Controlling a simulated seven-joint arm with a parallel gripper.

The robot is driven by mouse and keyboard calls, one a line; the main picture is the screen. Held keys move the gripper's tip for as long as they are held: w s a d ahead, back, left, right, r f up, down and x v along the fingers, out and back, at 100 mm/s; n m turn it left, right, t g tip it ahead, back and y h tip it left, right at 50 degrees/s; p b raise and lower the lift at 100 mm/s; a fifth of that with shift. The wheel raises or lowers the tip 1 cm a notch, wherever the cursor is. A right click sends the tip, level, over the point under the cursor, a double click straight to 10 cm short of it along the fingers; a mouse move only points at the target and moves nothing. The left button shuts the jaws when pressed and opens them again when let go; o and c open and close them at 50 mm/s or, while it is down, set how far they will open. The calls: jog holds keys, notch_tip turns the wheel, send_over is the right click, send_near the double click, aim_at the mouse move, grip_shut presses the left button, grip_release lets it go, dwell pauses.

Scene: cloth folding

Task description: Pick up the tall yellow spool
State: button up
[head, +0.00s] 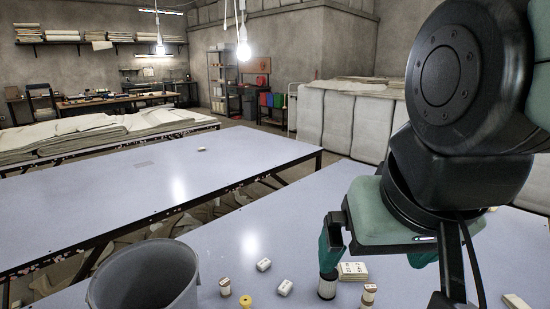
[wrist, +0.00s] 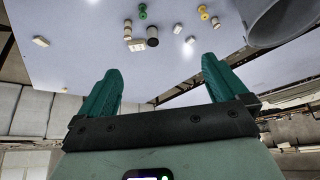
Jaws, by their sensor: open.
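The yellow spool (head: 246,302) stands on the table at the bottom edge of the head view, partly cut off. In the wrist view the yellow spool (wrist: 203,12) is near the top, beside the grey bucket. My gripper (head: 372,267) is to the right of it in the head view and apart from it. In the wrist view my gripper (wrist: 162,63) shows two teal fingers spread wide, with nothing between them.
The grey bucket (head: 145,280) stands left of the yellow spool. Small white blocks (head: 263,265) and a brown-topped spool (head: 225,287) stand close by. A dark spool (wrist: 152,37) and a green spool (wrist: 143,11) are further off. The table beyond is mostly clear.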

jog(key=shift+s+d+f, duration=0.15)
jog(key=shift+s+f, duration=0.1)
jog(key=shift+s, duration=0.2)
jog(key=c, duration=0.7)
jog(key=shift+o, duration=0.2)
